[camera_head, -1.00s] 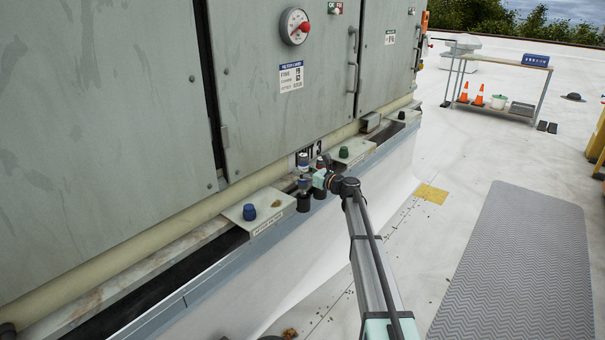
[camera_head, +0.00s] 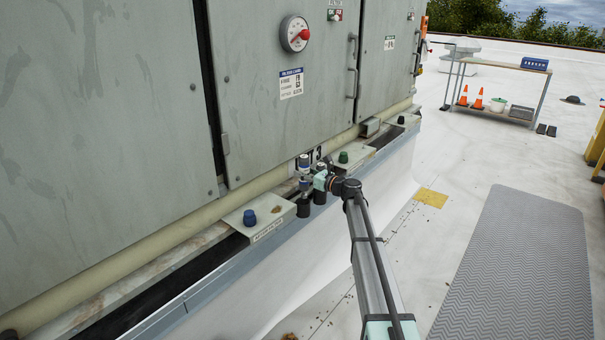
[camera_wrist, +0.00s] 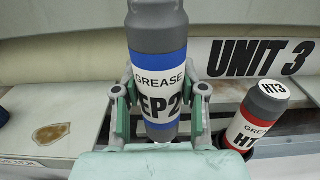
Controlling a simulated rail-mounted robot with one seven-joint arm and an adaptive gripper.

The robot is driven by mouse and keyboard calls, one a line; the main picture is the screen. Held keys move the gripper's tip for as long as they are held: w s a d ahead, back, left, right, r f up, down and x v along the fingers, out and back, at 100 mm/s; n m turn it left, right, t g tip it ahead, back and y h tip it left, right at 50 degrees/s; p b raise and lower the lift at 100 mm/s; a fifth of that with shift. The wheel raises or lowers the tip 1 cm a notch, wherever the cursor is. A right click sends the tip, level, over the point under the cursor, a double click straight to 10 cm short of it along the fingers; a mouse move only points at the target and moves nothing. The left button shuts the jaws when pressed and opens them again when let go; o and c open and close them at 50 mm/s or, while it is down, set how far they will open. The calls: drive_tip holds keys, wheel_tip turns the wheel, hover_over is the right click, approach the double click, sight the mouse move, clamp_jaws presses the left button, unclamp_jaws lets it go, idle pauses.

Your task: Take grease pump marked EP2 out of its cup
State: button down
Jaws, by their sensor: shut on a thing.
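The EP2 grease pump (camera_wrist: 158,70) is a grey cylinder with blue bands and a white label reading GREASE EP2. My gripper (camera_wrist: 160,112) is shut on it, one finger on each side of the label. In the head view the pump (camera_head: 304,163) stands about upright above its black cup (camera_head: 303,208) on the unit's ledge. Whether its lower end is fully clear of the cup is too small to tell. The red-banded HT3 pump (camera_wrist: 256,120) leans in the picture to the right, in a dark cup; my gripper mostly hides it in the head view.
A plate with a blue knob (camera_head: 249,217) lies left of the cups, and one with a green knob (camera_head: 343,157) to the right. The grey cabinet (camera_head: 290,130) rises close behind. The roof is open to the right, with a grey mat (camera_head: 515,270).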

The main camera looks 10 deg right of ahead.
sight(308, 174)
drive_tip(key=shift+p+v, duration=0.35)
drive_tip(key=shift+v, duration=1.9)
drive_tip(key=shift+r, duration=0.1)
